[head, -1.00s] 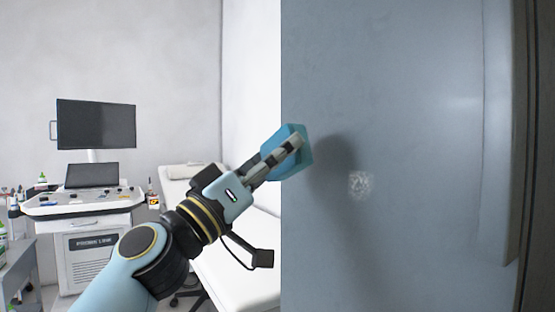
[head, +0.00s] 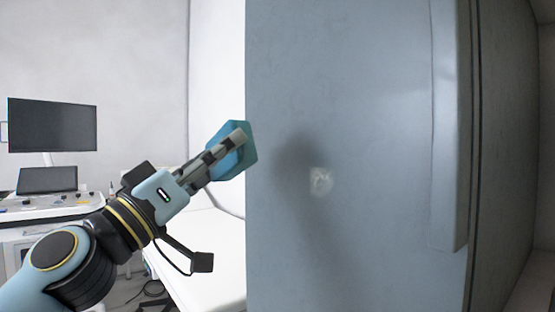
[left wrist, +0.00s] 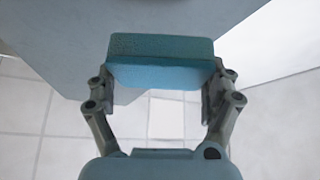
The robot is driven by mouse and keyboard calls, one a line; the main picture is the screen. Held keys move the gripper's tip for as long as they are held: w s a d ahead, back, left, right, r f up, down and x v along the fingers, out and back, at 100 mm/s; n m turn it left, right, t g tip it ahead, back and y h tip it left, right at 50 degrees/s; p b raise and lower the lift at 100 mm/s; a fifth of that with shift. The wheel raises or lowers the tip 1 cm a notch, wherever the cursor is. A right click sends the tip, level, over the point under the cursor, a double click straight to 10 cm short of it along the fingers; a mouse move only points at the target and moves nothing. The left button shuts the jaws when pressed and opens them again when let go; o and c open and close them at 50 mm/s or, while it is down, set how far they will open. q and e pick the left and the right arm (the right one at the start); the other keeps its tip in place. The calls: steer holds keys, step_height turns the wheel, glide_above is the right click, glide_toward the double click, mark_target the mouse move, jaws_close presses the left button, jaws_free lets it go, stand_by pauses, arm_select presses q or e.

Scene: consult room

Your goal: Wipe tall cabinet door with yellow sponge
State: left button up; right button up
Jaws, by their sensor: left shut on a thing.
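My left gripper (head: 226,156) is shut on a blue-teal sponge (head: 249,148); no yellow sponge shows. In the left wrist view the blue sponge (left wrist: 160,60) sits between the two fingers of the gripper (left wrist: 160,92). The tall blue-grey cabinet door (head: 370,120) fills the right half of the head view. A pale, whitish smudge (head: 320,181) is on the door, to the right of and a little below the sponge. The sponge is near the door's left edge; I cannot tell whether it touches the door. My right gripper is not in view.
A long vertical handle strip (head: 448,120) runs along the door's right side. A white exam couch (head: 208,255) stands behind my left arm. A cart with a monitor (head: 52,125) and a laptop (head: 47,180) is at the far left.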

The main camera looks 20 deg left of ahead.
arm_select(q)
steer(key=shift+f, duration=0.1)
stand_by(0.4)
steer(key=s+f+y, duration=0.1)
steer(key=s+f, duration=0.1)
steer(key=s+f+n+t+y, duration=0.1)
steer(key=s+f+y, duration=0.1)
steer(key=s+f, duration=0.1)
steer(key=shift+a+n, duration=0.15)
steer(key=shift+n, duration=0.15)
